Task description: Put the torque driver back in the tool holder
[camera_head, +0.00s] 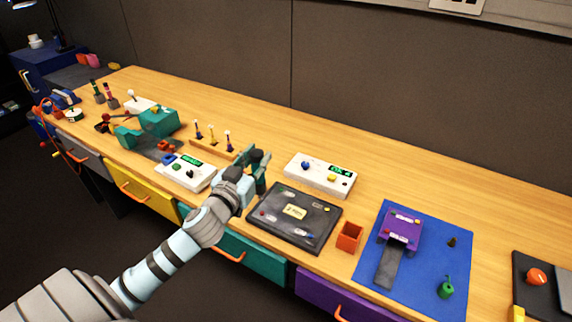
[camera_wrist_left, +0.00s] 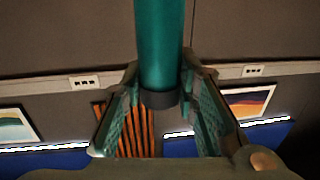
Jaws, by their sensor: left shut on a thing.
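My left gripper (camera_head: 259,168) is over the bench, just right of the wooden tool holder (camera_head: 207,149). In the left wrist view, its two fingers (camera_wrist_left: 160,115) are shut on a teal cylinder with a dark collar (camera_wrist_left: 160,45), which looks like the torque driver's handle. The driver's tip is not visible there. Three drivers with dark, yellow and purple handles (camera_head: 212,136) stand upright in the holder. My right gripper is not in view.
A white panel with a green display (camera_head: 320,175) is right of the gripper. A dark tray (camera_head: 280,222) is in front of it. A white box (camera_head: 184,173) sits at left. Bench behind is clear.

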